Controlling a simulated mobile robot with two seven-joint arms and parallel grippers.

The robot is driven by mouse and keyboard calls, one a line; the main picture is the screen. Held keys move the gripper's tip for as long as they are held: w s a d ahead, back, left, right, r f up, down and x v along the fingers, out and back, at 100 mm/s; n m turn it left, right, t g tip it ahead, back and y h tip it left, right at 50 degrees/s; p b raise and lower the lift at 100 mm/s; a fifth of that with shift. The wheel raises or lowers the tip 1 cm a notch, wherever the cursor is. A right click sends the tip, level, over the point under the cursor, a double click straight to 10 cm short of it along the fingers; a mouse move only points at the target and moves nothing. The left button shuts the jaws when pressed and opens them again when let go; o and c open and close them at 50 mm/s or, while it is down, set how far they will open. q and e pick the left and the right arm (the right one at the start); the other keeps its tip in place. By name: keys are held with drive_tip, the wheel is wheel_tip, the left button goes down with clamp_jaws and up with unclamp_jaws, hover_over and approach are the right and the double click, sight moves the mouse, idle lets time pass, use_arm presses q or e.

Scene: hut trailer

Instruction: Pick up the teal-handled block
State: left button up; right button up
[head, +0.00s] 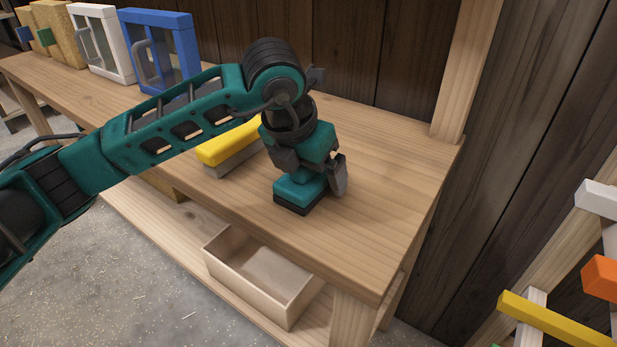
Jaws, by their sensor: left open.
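The teal-handled block (298,190) sits on the wooden workbench (385,215) near its right end. It has a teal top and a dark base. My left gripper (312,172) points down over it, open, with one grey finger at the block's right side and the other at its upper left. The fingers and wrist hide part of the handle. I cannot tell whether either finger touches the block. My right gripper is out of view.
A yellow-topped block (228,147) with a grey base lies left of the gripper, partly behind my arm. Blue (186,55) and white (100,50) framed pieces stand at the back left. An open wooden box (283,311) is on the lower shelf. The bench's right end is clear.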

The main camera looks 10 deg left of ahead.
use_arm(q)
drive_tip(key=c, duration=1.2)
drive_tip(key=shift+r+p, duration=1.35)
drive_tip(key=shift+r, duration=8.65)
drive_tip(key=o, duration=0.7)
drive_tip(key=c, duration=0.4)
drive_tip(key=shift+c, duration=0.2)
